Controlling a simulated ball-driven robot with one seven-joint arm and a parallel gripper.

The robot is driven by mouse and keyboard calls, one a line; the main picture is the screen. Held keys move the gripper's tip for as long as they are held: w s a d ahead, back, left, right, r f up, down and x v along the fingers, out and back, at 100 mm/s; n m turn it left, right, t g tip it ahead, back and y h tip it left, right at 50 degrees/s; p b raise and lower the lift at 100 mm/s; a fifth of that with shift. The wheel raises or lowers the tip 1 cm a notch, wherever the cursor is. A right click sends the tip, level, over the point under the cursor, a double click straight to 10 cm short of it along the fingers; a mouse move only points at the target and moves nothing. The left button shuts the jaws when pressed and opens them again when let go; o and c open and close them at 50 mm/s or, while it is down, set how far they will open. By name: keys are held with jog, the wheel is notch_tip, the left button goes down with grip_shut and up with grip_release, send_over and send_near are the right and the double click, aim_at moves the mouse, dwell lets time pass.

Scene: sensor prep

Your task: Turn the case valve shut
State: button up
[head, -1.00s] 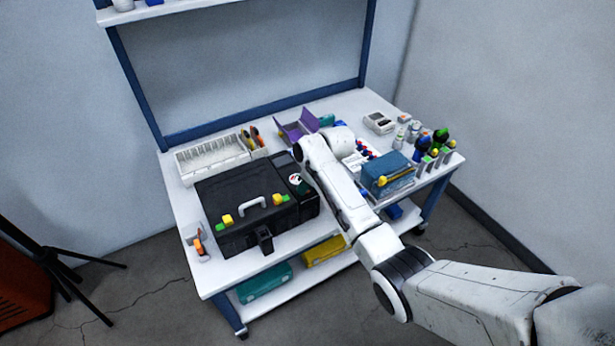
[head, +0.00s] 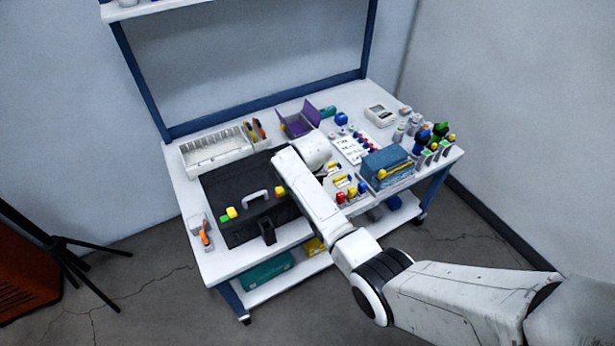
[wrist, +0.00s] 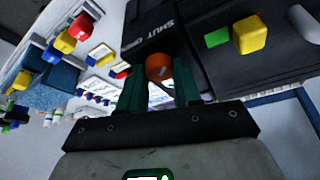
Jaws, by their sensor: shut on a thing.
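The black case (head: 226,188) lies on the white workbench with its grey handle (head: 255,195) on top. In the wrist view the case (wrist: 275,68) carries a "SHUT" label (wrist: 168,23) with a second, partly readable word beside it. The orange round valve knob (wrist: 158,66) sits by that label. My gripper (wrist: 159,80) has its two dark green fingers on either side of the knob and is shut on it. In the head view my arm covers the valve and the gripper. How far the valve is turned cannot be told.
Yellow-and-green latches (wrist: 249,34) stand up from the case near my gripper. Right of the case are small coloured parts (head: 348,190), a blue box (head: 386,165) and bottles. A white divided tray (head: 217,150) and an open purple box (head: 299,122) stand behind.

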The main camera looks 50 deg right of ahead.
jog(key=shift+m, duration=0.4)
jog(key=o, duration=1)
jog(key=shift+o, duration=0.2)
jog(key=p+v, duration=0.1)
jog(key=v, duration=0.9)
jog(key=shift+a+r, duration=0.25)
jog(key=shift+r, duration=0.05)
